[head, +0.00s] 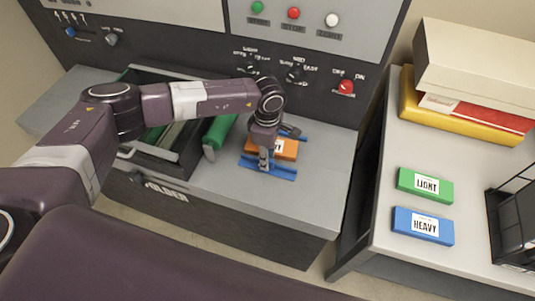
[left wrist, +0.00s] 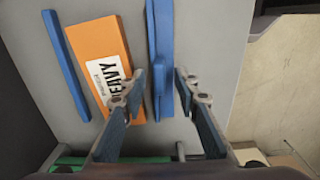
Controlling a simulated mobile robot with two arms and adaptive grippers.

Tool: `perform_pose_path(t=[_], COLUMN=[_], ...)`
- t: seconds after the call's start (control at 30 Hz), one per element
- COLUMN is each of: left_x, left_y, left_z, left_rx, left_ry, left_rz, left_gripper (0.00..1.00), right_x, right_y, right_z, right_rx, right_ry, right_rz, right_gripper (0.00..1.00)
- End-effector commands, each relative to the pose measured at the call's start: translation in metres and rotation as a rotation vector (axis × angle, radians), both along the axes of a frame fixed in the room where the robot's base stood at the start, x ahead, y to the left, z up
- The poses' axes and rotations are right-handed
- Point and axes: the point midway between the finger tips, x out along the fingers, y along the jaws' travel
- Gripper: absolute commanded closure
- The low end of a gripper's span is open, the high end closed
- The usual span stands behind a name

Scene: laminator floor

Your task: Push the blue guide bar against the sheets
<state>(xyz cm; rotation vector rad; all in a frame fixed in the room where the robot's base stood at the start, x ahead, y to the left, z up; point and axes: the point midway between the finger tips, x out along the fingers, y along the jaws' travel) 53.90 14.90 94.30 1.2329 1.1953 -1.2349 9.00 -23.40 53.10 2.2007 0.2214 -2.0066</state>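An orange block of sheets (head: 288,149) with a white label lies flat between two blue bars on the grey worktop. In the left wrist view the label on the orange block (left wrist: 92,45) reads HEAVY. The near blue guide bar (head: 284,175) has a raised tab; it also shows in the left wrist view (left wrist: 165,30), with a narrow gap to the block. The other blue bar (left wrist: 62,60) lies across the block, also apart from it. My left gripper (head: 265,166) is open, its fingers (left wrist: 158,85) either side of the tab. My right gripper is not in view.
A dark open tray with a green part (head: 219,131) lies left of the block. The control panel (head: 300,72) stands behind. On the right table are a green LIGHT block (head: 408,190), a blue HEAVY block (head: 405,228), boxes and a black wire rack (head: 508,235).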

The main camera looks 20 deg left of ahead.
Motion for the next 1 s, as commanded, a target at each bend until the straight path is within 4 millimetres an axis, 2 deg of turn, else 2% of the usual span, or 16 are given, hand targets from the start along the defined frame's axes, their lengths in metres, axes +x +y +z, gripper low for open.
perform_pose_path(t=[0.23, 0.5, 0.83, 1.0], left_x=[0.0, 0.0, 0.001, 0.011], left_y=[0.0, 0.0, 0.0, 0.0], left_z=[-0.001, -0.001, -0.001, -0.005], left_rx=[0.0, 0.0, 0.0, 0.0], left_ry=[-0.001, -0.001, -0.001, -0.007], left_rz=[0.0, 0.0, 0.0, 0.002], left_gripper=[0.72, 1.0, 1.0, 1.0], right_x=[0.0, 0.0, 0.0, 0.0], right_y=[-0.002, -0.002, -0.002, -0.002], right_z=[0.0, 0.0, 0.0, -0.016], right_rx=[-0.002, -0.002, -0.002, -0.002], right_ry=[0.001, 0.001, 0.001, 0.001], right_rz=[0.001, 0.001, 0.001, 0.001], right_gripper=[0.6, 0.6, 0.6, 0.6])
